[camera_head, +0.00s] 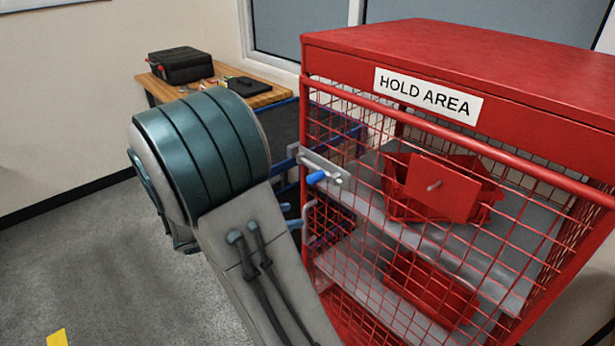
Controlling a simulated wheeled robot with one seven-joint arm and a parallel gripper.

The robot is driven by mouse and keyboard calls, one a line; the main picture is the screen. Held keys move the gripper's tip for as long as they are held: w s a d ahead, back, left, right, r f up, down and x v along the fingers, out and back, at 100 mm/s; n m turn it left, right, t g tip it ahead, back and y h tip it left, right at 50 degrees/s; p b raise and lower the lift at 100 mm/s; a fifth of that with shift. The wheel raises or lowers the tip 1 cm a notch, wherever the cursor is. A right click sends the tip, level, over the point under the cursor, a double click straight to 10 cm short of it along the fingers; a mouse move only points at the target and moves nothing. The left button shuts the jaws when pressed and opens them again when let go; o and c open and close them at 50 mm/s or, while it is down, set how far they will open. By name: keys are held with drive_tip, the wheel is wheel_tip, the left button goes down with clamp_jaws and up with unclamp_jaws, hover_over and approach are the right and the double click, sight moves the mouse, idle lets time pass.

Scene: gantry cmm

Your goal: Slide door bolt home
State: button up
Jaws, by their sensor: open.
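The door bolt (322,167) is a pale metal slide bar with a blue knob (316,177). It sits at the left front edge of the red mesh cage (450,88), which is labelled HOLD AREA. How far the bolt reaches into its keeper is too small to tell. My arm crosses the left and middle of the view and hides most of my gripper (289,216). Two short blue tips, apparently its fingertips, show apart past the arm's right edge, below and left of the knob. Nothing shows between them, and they look clear of the bolt.
A cage door handle (308,218) is below the bolt. Red bins (428,292) lie on the grey shelves inside the mesh. A wooden bench (157,86) with a black case (180,65) stands behind. Grey floor (100,270) is open at left.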

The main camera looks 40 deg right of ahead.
sight(309, 182)
drive_tip(key=w+n+t+h, duration=0.3)
drive_tip(key=w+n, duration=0.2)
drive_tip(key=w, duration=0.1)
drive_tip(key=d, duration=0.4)
drive_tip(key=d+p, duration=0.1)
drive_tip(key=d, duration=0.8)
drive_tip(key=shift+w+d+r, duration=0.2)
drive_tip(key=shift+w+d, duration=0.05)
drive_tip(key=shift+w, duration=0.15)
